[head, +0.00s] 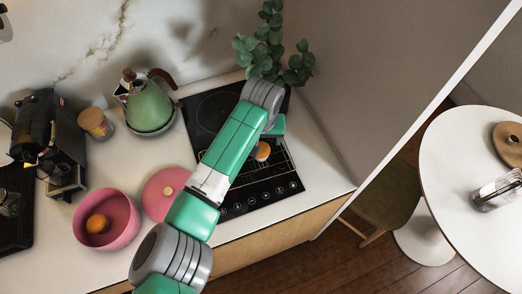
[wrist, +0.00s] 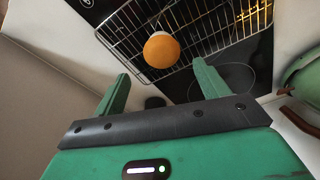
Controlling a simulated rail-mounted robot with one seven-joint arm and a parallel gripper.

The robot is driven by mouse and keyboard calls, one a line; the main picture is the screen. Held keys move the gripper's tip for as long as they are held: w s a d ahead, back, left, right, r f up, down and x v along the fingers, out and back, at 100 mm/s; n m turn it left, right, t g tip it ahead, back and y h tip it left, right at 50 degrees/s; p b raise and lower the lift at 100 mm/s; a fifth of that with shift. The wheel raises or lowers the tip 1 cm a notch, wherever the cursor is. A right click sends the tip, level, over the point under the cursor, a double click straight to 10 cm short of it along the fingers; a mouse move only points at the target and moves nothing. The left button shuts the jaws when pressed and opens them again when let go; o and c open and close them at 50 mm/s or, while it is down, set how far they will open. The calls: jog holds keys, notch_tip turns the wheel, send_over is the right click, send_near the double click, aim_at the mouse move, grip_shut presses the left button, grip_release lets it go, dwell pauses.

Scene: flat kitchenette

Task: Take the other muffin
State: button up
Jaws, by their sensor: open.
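One muffin (head: 263,151) is on a wire rack over the black hob, partly beside my arm in the head view. It shows as an orange-topped round muffin (wrist: 161,50) on the rack in the wrist view. My gripper (wrist: 160,85) is open and empty, its two green fingers apart, with the muffin beyond the fingertips and between their lines. In the head view my gripper is mostly hidden by my arm. Another muffin (head: 97,224) lies inside the pink bowl (head: 128,238) at the lower left.
The wire rack (wrist: 205,25) lies on the hob (head: 232,207). A pink lid (head: 160,205) lies beside the bowl. A green kettle (head: 147,106), a jar (head: 96,123) and a coffee machine (head: 64,150) stand left. A leafy plant (head: 268,50) stands behind the hob.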

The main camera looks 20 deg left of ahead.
aim_at(261, 151)
jog(key=f, duration=0.5)
jog(key=f+b, duration=0.1)
jog(key=f, duration=0.1)
jog(key=shift+w+a+f, duration=0.15)
jog(key=shift+w+a, duration=0.15)
jog(key=shift+w, duration=0.05)
jog(key=c, duration=1)
